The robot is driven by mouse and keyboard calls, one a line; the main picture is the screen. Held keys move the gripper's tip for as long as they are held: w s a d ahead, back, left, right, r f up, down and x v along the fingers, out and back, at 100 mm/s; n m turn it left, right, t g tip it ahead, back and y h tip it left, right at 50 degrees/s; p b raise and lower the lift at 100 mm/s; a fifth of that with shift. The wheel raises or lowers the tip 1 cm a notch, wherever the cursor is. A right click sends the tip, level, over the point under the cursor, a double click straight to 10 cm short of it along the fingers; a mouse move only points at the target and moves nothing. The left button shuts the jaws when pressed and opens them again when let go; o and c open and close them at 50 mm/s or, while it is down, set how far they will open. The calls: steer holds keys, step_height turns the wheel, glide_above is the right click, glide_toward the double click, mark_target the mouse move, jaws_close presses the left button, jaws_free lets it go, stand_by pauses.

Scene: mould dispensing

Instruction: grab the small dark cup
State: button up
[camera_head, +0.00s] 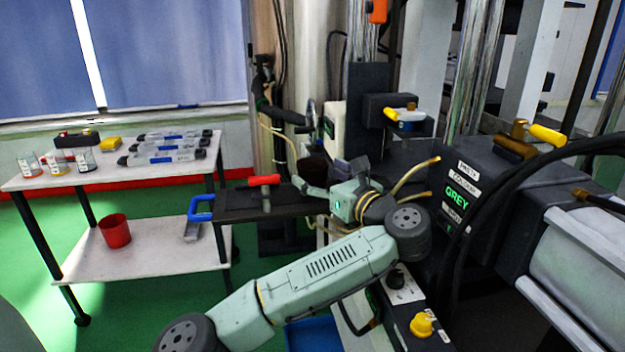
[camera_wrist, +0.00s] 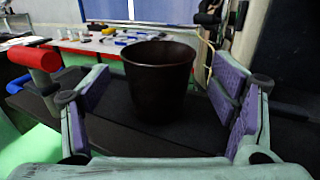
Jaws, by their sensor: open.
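The small dark cup (camera_wrist: 158,75) stands upright on a dark shelf in the wrist view, with its open rim up. In the head view the cup (camera_head: 313,168) is partly hidden behind my gripper (camera_head: 332,178). My gripper (camera_wrist: 160,100) is open, with purple-padded fingers to the left and right of the cup. The cup is between the fingers, with visible gaps on both sides, and is not gripped.
A red-handled valve (camera_head: 264,180) stands left of the cup on the dark shelf (camera_head: 235,203). A white cart (camera_head: 110,180) with bottles, jars and a red cup (camera_head: 115,232) is further left. The grey machine (camera_head: 500,195) with hoses is at right.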

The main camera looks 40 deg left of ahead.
steer(key=shift+x, duration=1.5)
steer(key=shift+s, duration=0.1)
steer(key=shift+c, duration=0.3)
steer(key=c, duration=1.2)
